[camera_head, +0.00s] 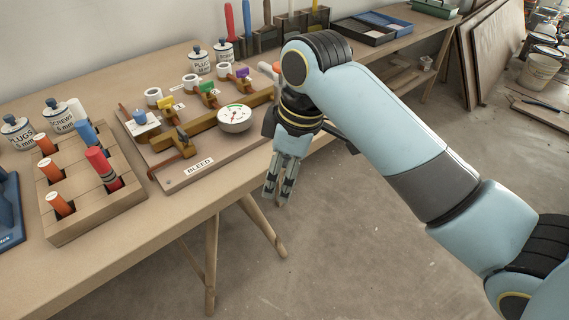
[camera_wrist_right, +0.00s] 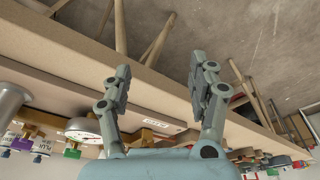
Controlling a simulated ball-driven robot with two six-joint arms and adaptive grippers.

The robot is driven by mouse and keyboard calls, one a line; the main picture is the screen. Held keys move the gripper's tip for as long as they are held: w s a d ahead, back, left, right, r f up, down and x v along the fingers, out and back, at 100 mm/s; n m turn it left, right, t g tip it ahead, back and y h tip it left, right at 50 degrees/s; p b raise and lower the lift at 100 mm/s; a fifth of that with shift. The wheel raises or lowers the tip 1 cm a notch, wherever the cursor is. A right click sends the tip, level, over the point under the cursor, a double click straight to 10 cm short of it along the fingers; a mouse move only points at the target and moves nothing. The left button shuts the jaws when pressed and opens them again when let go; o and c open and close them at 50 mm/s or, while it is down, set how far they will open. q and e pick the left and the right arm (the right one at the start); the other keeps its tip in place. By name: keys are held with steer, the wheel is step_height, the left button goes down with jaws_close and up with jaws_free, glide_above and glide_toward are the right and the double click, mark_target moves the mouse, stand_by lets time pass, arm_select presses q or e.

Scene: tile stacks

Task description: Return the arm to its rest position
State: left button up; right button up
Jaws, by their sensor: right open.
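My right arm reaches in from the right in the head view. Its right gripper (camera_head: 279,181) hangs pointing down in front of the table's front edge, over the floor. In the right wrist view the right gripper (camera_wrist_right: 160,72) has its two fingers spread apart with nothing between them. The bleed board (camera_head: 185,150) with its gauge (camera_head: 235,118) lies on the table just left of the gripper, apart from it. My left gripper does not show in either view.
The wooden table (camera_head: 150,239) runs from lower left to upper right. A wooden block (camera_head: 88,213) holding orange, blue and red pieces stands at the left. Labelled jars (camera_head: 57,117) stand behind it. Trays (camera_head: 367,33) sit at the far end. The floor (camera_head: 350,250) in front is clear.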

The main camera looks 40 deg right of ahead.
steer(key=shift+s+f, duration=0.1)
steer(key=shift+s, duration=0.05)
stand_by(0.4)
steer(key=s+d+f+m+g+b, duration=0.1)
steer(key=s+d+f+m+g, duration=0.1)
steer(key=s+f, duration=0.9)
steer(key=s+d+f+m+g+b, duration=0.15)
steer(key=s+f, duration=0.55)
steer(key=f, duration=0.9)
steer(key=s+d+f+m+t+h, duration=0.1)
steer(key=s+f+m, duration=0.1)
steer(key=s+f, duration=0.4)
steer(key=s+d+f+m+t+h, duration=0.1)
steer(key=s+f+m, duration=0.1)
steer(key=s+f, duration=0.5)
steer(key=s, duration=0.4)
steer(key=shift+s+d, duration=0.2)
steer(key=shift+d, duration=0.1)
steer(key=shift+t, duration=0.25)
